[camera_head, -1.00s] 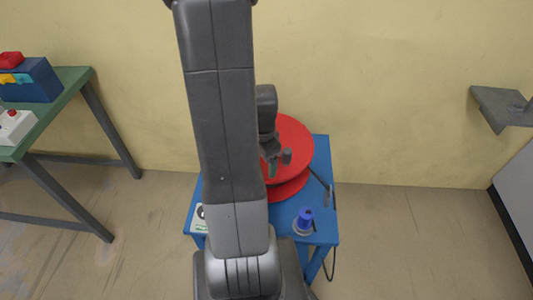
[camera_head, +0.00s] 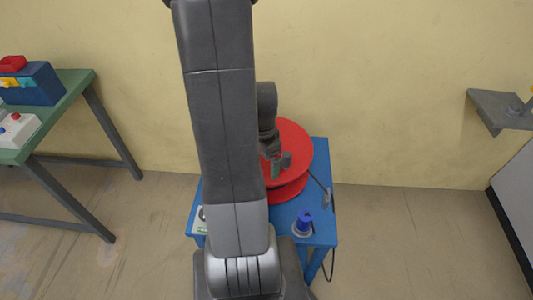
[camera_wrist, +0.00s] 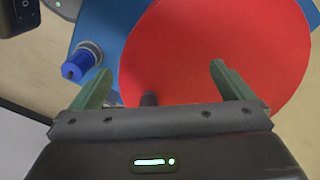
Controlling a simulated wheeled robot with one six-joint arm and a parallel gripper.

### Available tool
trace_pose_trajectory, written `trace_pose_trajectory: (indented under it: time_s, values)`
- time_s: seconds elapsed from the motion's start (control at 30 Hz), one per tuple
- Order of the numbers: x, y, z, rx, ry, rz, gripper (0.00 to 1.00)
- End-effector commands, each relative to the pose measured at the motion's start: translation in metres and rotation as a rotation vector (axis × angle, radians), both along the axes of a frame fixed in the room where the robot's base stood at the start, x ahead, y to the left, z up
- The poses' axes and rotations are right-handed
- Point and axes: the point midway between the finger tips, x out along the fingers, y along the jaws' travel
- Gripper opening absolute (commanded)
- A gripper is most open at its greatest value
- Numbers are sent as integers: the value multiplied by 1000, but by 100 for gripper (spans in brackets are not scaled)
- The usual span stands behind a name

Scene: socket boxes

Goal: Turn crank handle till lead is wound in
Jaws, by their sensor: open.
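A red cable reel (camera_head: 295,140) lies flat on a blue stand (camera_head: 322,155); its red disc (camera_wrist: 220,50) fills much of the wrist view. A dark upright knob (camera_wrist: 149,98), which looks like the crank handle, stands on the disc between my gripper's fingers. My gripper (camera_wrist: 160,75) is open above the disc, its green fingers on either side of the knob with gaps. In the head view my gripper (camera_head: 280,166) is over the reel's near left part. A dark lead (camera_head: 333,265) hangs below the stand's right side. My arm hides the reel's left part.
A blue plug-like piece (camera_head: 303,222) stands on the stand's front right corner and shows in the wrist view (camera_wrist: 83,58). A green table (camera_head: 75,85) with boxes is at the left. A grey shelf (camera_head: 497,108) is at the right wall.

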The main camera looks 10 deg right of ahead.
Motion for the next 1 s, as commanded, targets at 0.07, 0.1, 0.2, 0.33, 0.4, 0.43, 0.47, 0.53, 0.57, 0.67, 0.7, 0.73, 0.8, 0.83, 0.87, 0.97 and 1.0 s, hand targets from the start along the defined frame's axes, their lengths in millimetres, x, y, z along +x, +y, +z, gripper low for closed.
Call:
trace_pose_trajectory:
  time_s: [0.07, 0.1, 0.2, 0.33, 0.4, 0.43, 0.47, 0.53, 0.57, 0.67, 0.7, 0.73, 0.8, 0.83, 0.87, 0.97, 1.0]
  values:
    - [0, 0, 13, 0, -1, 0, 100]
    - [0, 0, 17, 0, -1, 0, 100]
    - [0, 0, 27, -1, -1, 0, 100]
    - [0, 0, 40, 0, -2, 0, 100]
    - [0, 0, 47, -1, -1, 0, 100]
    - [0, 0, 50, 0, -1, 0, 100]
    - [0, 0, 52, 0, 0, 0, 100]
    - [0, 0, 55, 0, 0, 0, 100]
    - [0, 0, 55, 0, 0, 0, 100]
    - [0, 0, 54, 0, 0, 0, 100]
    - [0, 0, 53, 0, 0, 0, 100]
    - [0, 0, 53, 0, 0, 0, 100]
    - [0, 0, 53, 0, 0, 0, 100]
    - [0, 0, 53, 0, 0, 0, 100]
    - [0, 0, 53, 0, 0, 0, 100]
    - [0, 0, 50, 0, 0, 0, 100]
    - [0, 0, 48, 0, 0, 0, 100]
